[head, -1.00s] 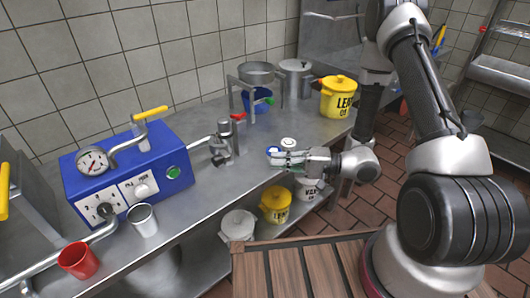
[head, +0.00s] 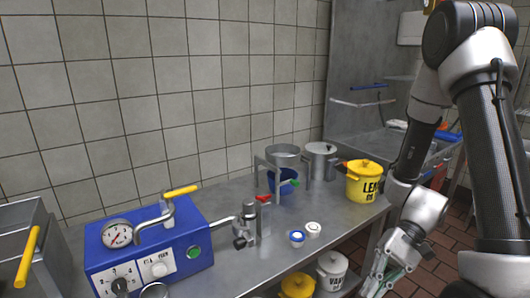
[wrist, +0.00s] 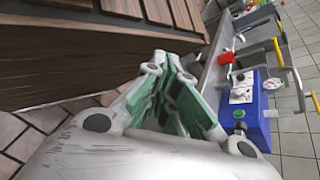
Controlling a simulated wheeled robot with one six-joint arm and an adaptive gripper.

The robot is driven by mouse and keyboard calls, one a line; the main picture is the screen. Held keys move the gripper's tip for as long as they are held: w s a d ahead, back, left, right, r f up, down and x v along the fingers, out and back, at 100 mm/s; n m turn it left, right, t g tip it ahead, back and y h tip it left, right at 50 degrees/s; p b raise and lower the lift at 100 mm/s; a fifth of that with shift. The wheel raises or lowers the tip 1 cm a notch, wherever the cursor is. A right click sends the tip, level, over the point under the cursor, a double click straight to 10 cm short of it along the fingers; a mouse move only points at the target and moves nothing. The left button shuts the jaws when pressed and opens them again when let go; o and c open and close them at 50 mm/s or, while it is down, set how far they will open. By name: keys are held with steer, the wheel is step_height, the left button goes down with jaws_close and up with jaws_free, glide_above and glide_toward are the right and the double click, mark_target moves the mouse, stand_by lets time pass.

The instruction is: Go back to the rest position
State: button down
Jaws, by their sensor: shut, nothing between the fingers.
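My gripper (head: 380,284) hangs at the lower right of the head view, in front of the counter edge and clear of the things on the counter. Its fingers are closed with nothing between them. In the wrist view the green-padded fingers (wrist: 168,72) come together in front of wooden slats and the tiled floor. My arm rises on the right side of the head view.
The steel counter (head: 262,262) bears a blue machine with a gauge (head: 192,232), a small blue-and-white jar (head: 297,238), a white-lidded jar (head: 313,228) and a yellow pot (head: 366,182). A yellow-lidded pot (head: 298,286) and white pot (head: 332,270) stand below.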

steer(key=w+d+r+n+t+h, duration=0.25)
steer(key=d+r+t+h, duration=0.55)
steer(key=d+r, duration=0.65)
step_height(320, 180, up, 8)
steer(key=s+n+t+h, duration=0.1)
steer(key=s+t, duration=0.1)
steer(key=t, duration=0.1)
steer(key=shift+a+t, duration=0.3)
steer(key=shift+a, duration=0.1)
